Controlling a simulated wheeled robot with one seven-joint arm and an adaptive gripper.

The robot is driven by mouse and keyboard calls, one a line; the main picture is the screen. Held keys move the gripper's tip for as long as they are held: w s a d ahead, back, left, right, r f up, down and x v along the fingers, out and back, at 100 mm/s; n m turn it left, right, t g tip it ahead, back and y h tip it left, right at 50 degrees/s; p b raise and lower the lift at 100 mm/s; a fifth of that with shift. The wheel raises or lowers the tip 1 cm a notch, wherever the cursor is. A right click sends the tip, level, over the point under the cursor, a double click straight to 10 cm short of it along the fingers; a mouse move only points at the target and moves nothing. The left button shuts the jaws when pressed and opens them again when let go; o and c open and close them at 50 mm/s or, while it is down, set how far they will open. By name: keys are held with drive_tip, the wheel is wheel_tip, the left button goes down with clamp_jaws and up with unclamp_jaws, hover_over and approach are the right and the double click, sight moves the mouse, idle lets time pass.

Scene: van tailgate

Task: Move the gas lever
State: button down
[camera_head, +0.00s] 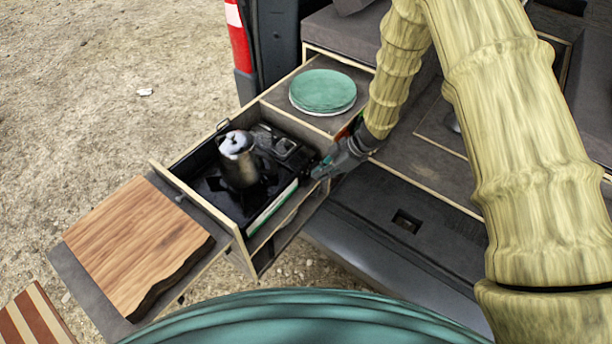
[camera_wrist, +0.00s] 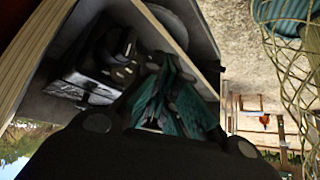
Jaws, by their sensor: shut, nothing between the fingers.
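A black camping stove (camera_head: 222,200) sits in the pulled-out drawer, with a metal kettle (camera_head: 238,165) on its burner. The gas lever cannot be made out; it may be hidden behind my gripper or too small to see. My gripper (camera_head: 320,173) is shut and empty at the right end of the stove, by the drawer's side wall. I cannot tell whether it touches the stove. In the wrist view the gripper's teal fingers (camera_wrist: 168,110) are together, close to a light wooden drawer edge, with dark stove parts (camera_wrist: 100,75) beyond on the left.
A green round lid or plate (camera_head: 322,91) lies on the drawer's rear section. A wooden board (camera_head: 138,243) rests on the front shelf. The van's floor (camera_head: 440,165) and bumper lie to the right. Bare gravel ground is open on the left.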

drive_tip(key=shift+d, duration=0.1)
drive_tip(key=v, duration=1.2)
idle(0.5)
